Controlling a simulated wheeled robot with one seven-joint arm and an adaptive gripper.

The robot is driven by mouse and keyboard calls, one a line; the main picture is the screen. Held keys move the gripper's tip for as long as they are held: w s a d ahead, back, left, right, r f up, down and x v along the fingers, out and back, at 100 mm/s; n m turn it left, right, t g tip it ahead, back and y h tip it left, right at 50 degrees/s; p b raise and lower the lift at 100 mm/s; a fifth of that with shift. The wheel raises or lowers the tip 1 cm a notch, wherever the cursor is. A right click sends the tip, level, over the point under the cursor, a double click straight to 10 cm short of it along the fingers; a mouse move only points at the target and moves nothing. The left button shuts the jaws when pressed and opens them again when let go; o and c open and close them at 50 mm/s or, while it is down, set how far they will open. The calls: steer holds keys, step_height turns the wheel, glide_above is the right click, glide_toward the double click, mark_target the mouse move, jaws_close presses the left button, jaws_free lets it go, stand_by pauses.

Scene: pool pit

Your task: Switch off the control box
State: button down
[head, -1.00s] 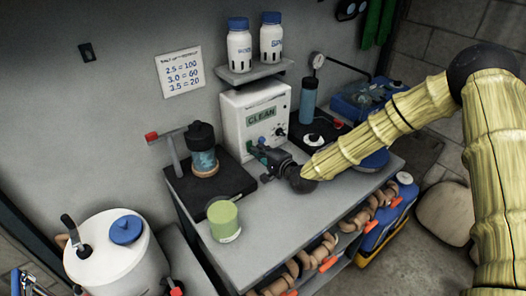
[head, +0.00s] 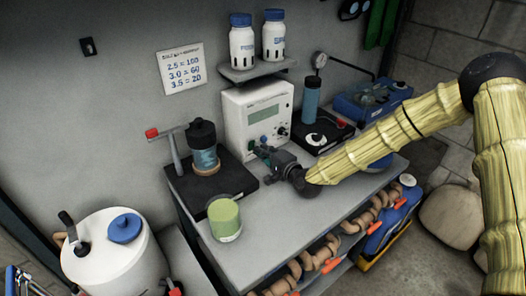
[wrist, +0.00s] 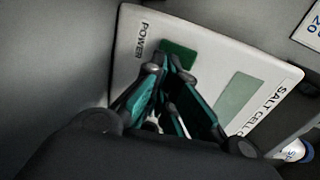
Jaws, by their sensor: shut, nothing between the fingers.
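The control box (head: 286,101) is a white unit against the wall at the back of the bench, with a dull display (head: 264,115) and knobs below it. In the wrist view its white face (wrist: 210,48) fills the middle, tilted, with "POWER" and "SALT CELL" lettering. A dark green rectangle (wrist: 179,52) lies near the "POWER" label, and the display (wrist: 236,97) is plain pale green. My gripper (head: 264,151) is shut and empty in front of the box's lower left. In the wrist view its fingertips (wrist: 166,62) overlap the green rectangle's edge; contact is unclear.
A dark blue bottle on a black base with a red-tipped lever (head: 172,134) stands left of the box. A green cup (head: 224,219) sits on the front bench top. Two white bottles stand on a shelf (head: 258,70) above.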

steer(key=s+d+b, duration=0.1)
steer(key=s+d, duration=0.1)
steer(key=s, duration=0.1)
steer(key=s+d+f+b, duration=0.1)
steer(key=s+d, duration=0.1)
steer(key=s, duration=0.1)
steer(key=s+d+f+b, duration=0.1)
steer(key=s+d, duration=0.2)
steer(key=shift+s+d+f+b, duration=0.1)
steer(key=shift+s+d+b, duration=0.1)
steer(key=shift+s, duration=0.2)
steer(key=shift+s+d+f+b, duration=0.1)
steer(key=shift+s+d+b, duration=0.1)
steer(key=shift+s, duration=0.15)
steer(key=shift+a, duration=0.1)
